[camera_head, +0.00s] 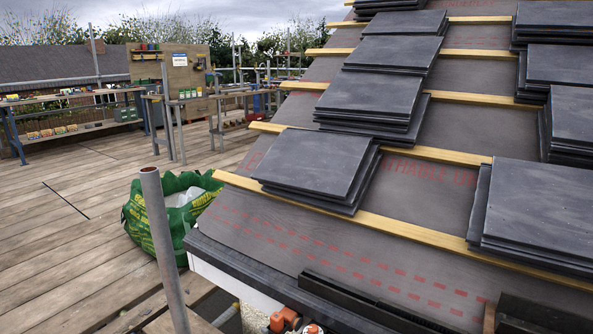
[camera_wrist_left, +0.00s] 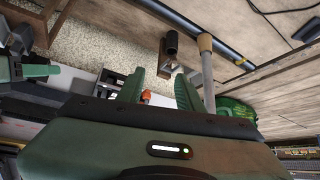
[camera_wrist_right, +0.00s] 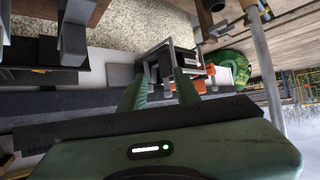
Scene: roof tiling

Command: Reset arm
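My left gripper (camera_wrist_left: 160,78) shows only in the left wrist view. Its two green fingers stand apart with nothing held between them. Neither arm nor gripper appears in the head view.
Stacks of dark slates (camera_head: 316,163) lie on the sloping roof (camera_head: 270,225) across wooden battens (camera_head: 400,232). A metal pole (camera_head: 160,230) stands at the roof's left, beside a green bag (camera_head: 190,190). Workbenches (camera_head: 75,97) stand at the back left. The plank deck (camera_head: 60,215) has open room.

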